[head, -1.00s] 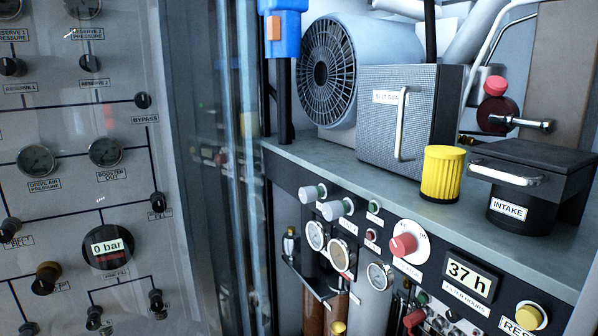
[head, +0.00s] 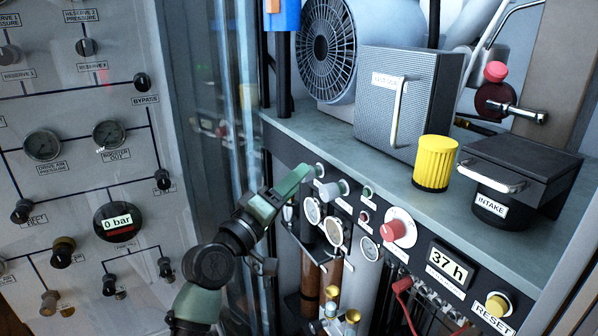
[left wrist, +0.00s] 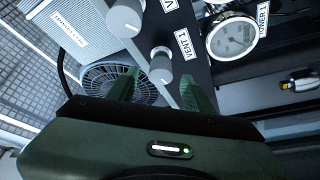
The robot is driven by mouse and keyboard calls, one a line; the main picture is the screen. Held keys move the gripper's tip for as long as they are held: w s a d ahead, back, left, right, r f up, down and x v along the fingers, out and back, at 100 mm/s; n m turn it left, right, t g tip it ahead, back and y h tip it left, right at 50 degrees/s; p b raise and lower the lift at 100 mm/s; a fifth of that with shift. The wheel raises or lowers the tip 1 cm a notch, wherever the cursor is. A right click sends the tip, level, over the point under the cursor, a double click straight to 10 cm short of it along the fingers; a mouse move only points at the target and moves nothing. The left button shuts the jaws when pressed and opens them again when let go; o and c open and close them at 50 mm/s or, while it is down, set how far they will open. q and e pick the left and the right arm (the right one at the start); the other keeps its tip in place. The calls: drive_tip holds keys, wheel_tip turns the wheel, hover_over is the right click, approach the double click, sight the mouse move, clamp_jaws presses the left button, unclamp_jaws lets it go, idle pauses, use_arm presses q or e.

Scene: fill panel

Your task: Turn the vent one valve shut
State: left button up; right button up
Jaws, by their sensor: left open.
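The vent one valve is a small grey knob (left wrist: 162,66) beside a "VENT 1" label in the left wrist view. My left gripper (left wrist: 160,88) is open, with one green finger on each side of this knob's area; I cannot tell whether they touch it. In the head view my left gripper (head: 298,180) reaches the left end of the black panel strip and hides most of that knob. A second grey knob (head: 330,191) sits just to its right and also shows in the left wrist view (left wrist: 125,20). My right gripper is not in view.
A round gauge (left wrist: 232,38) sits close beside the valve. A red knob (head: 393,230), an hours display (head: 450,264) and a yellow reset button (head: 498,304) lie further right. A yellow filter (head: 434,164) stands on the shelf above. A gauge panel (head: 75,190) stands at left.

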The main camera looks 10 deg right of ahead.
use_arm(q)
drive_tip(key=shift+x, duration=1.05)
drive_tip(key=shift+f, duration=0.1)
clamp_jaws()
drive_tip(key=m+h+b, duration=0.1)
drive_tip(key=m+b, duration=0.1)
drive_tip(key=b, duration=0.4)
drive_tip(key=m+h+b, duration=0.1)
drive_tip(key=m+b, duration=0.2)
drive_tip(key=b, duration=0.4)
drive_tip(key=shift+w+f+g+h, duration=0.1)
drive_tip(key=shift+g+h, duration=0.2)
unclamp_jaws()
